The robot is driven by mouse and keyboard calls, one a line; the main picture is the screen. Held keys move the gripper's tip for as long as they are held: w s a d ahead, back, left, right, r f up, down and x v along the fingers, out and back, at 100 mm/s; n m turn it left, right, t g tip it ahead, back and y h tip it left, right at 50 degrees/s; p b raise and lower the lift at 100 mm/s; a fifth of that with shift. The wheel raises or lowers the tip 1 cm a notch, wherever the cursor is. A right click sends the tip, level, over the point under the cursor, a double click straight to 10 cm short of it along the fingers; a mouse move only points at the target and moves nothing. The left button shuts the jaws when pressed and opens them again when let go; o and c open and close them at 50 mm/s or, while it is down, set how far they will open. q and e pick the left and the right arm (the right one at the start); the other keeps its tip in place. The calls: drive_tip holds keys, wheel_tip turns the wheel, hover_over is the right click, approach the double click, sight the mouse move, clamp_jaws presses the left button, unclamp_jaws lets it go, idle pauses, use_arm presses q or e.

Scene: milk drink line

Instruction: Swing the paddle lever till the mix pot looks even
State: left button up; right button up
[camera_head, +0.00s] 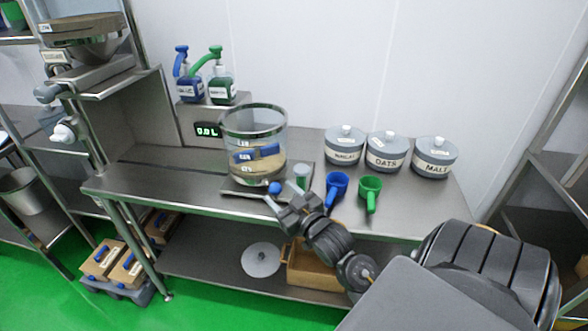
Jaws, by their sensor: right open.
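The mix pot (253,122) is a clear, wide vessel with a metal rim, standing upright on a flat plate on the steel bench. Inside or through its wall I see blue and tan patches and small labels; I cannot tell how even the contents are. A blue ball knob (275,187), which looks like the end of the paddle lever, sits low at the pot's front. The rest of that lever is hard to make out. My right gripper (283,200) is open, just in front of and below the knob; I cannot tell whether it touches it. My left gripper is out of view.
A small grey-green cup (301,176) stands right of the pot, near my right gripper. Blue (337,187) and green (370,191) scoops lie farther right. Lidded canisters (387,152) line the back right. Pump bottles (222,87) stand on a raised shelf. The bench's left part (150,170) is clear.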

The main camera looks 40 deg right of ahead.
drive_tip(key=s+a+b, duration=0.1)
drive_tip(key=s, duration=0.7)
drive_tip(key=a+f+g+p, duration=0.1)
drive_tip(key=a+f+g, duration=0.1)
drive_tip(key=f, duration=0.7)
drive_tip(key=a+f+g+y, duration=0.1)
drive_tip(key=f+g, duration=0.3)
drive_tip(key=f, duration=0.5)
drive_tip(key=shift+s+a+f+g+y+p, duration=0.3)
drive_tip(key=shift+s+a+g+p, duration=0.1)
drive_tip(key=shift+a, duration=0.35)
drive_tip(key=shift+w+r, duration=0.1)
